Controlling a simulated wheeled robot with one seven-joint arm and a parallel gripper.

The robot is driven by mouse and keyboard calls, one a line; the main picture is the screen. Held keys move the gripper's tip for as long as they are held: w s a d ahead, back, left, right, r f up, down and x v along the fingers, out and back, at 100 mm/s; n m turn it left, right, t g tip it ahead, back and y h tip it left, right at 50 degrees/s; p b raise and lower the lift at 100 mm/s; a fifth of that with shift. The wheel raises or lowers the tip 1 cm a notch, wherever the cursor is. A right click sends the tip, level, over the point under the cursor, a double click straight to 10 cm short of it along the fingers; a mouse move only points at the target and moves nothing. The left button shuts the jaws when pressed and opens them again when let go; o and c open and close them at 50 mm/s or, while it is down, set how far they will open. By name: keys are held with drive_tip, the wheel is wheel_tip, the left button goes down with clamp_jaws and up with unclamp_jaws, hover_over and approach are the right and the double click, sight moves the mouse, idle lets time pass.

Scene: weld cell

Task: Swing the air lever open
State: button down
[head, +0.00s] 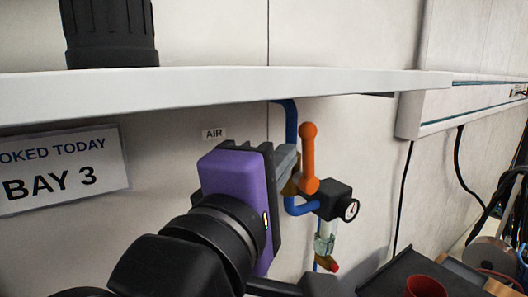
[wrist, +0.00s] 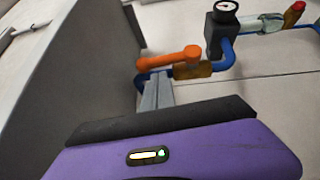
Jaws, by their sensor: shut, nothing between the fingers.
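The orange air lever (head: 309,158) stands upright in the head view, beside the blue pipe (head: 291,120) and in front of the brass valve body (head: 290,187). In the wrist view the lever (wrist: 168,60) lies across the picture, with the brass valve (wrist: 192,70) at its right. My gripper (head: 288,160) has a purple body and grey fingers. The fingers are shut and empty, just left of the lever in the head view. In the wrist view the fingertips (wrist: 157,80) end close beneath the lever. I cannot tell whether they touch it.
A white shelf (head: 220,92) runs above my gripper. A black regulator with a gauge (head: 350,209) sits right of the lever, with a red-tipped fitting (head: 331,266) below. An AIR label (head: 213,134) is on the wall. A dark tray with a red cup (head: 426,286) is lower right.

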drive_tip(key=shift+w+d, duration=0.2)
drive_tip(key=shift+d, duration=0.25)
drive_tip(key=shift+w+d+b, duration=0.25)
drive_tip(key=shift+d+b, duration=0.3)
drive_tip(key=shift+b, duration=0.65)
drive_tip(key=shift+w+d+r+b, duration=0.1)
drive_tip(key=shift+d+r+b, duration=0.1)
drive_tip(key=shift+r+b, duration=0.25)
